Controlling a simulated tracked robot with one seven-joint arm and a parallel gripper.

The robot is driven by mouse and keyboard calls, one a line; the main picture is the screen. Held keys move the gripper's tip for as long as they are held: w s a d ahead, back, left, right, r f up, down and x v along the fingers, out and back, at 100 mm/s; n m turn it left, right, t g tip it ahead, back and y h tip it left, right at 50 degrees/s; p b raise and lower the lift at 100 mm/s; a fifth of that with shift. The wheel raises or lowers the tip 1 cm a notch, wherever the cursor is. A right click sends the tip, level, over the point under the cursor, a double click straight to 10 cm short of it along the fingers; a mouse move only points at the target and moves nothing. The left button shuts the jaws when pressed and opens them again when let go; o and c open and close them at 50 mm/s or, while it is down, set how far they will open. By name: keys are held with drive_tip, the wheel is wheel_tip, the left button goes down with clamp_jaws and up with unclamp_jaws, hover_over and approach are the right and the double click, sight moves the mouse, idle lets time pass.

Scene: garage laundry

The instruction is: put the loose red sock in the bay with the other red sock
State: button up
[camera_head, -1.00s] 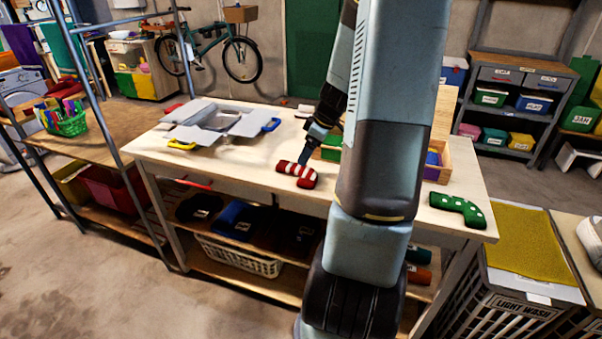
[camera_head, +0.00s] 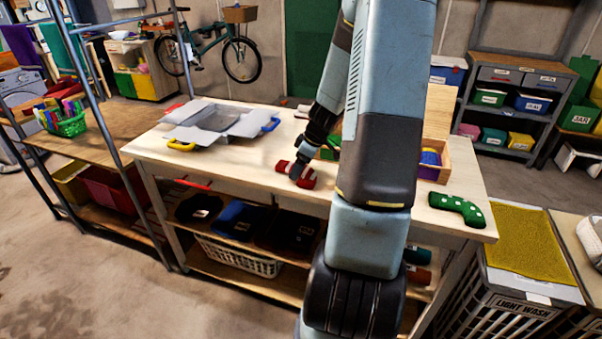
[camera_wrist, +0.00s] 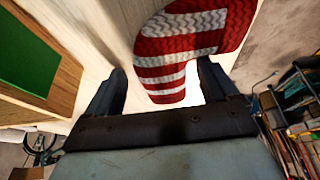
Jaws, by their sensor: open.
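The loose red sock with white stripes (camera_head: 304,180) lies on the wooden table top, near its front edge. My gripper (camera_head: 297,172) is right at the sock, low over the table. In the wrist view the striped sock (camera_wrist: 185,50) lies between the two spread fingers of my gripper (camera_wrist: 165,85), its near end reaching in between them. The jaws are open.
A green sock with white dots (camera_head: 458,208) lies at the table's right end. A grey folding board (camera_head: 215,120) lies at the table's left. A green-lined part of the box (camera_wrist: 30,60) is close to my gripper's left in the wrist view. Bare table surrounds the sock.

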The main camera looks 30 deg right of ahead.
drive_tip(key=shift+c, duration=0.3)
drive_tip(key=c, duration=1.2)
